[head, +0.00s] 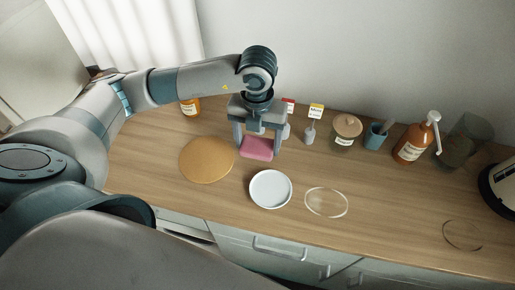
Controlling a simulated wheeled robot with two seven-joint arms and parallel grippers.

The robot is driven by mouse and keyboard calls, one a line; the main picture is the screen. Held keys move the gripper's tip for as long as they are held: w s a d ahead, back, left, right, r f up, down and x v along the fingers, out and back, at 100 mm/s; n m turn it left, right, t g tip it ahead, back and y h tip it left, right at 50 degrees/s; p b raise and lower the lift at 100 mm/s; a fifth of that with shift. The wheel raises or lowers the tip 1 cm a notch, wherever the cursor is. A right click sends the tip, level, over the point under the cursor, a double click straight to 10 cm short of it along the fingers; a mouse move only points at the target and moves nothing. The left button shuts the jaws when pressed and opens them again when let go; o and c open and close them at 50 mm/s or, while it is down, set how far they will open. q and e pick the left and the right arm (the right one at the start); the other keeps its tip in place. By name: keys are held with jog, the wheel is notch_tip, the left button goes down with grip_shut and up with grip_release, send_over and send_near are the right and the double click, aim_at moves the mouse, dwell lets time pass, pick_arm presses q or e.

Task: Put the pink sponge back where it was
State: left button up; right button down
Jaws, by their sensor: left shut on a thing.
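The pink sponge (257,149) is in the head view near the middle of the wooden counter. My left gripper (257,145) comes down over it from above and is shut on it, with one finger at each side. I cannot tell whether the sponge touches the counter or hangs just above it. It is just right of a round tan mat (207,160) and behind a white plate (270,189). My right gripper does not show.
Along the back stand an amber bottle (190,107), small labelled items (310,132), a lidded jar (346,131), a blue cup (376,136) and a brown pump bottle (412,148). A clear disc (326,202) lies right of the plate. The front right counter is mostly clear.

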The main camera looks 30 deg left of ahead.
aim_at(258, 144)
pick_arm(q)
notch_tip(258, 144, down, 3)
jog(key=shift+r+p, duration=0.1)
jog(key=shift+p, duration=0.55)
jog(key=shift+f, duration=0.45)
jog(key=shift+f+b, duration=0.4)
jog(key=o, duration=0.9)
jog(key=shift+r, duration=0.1)
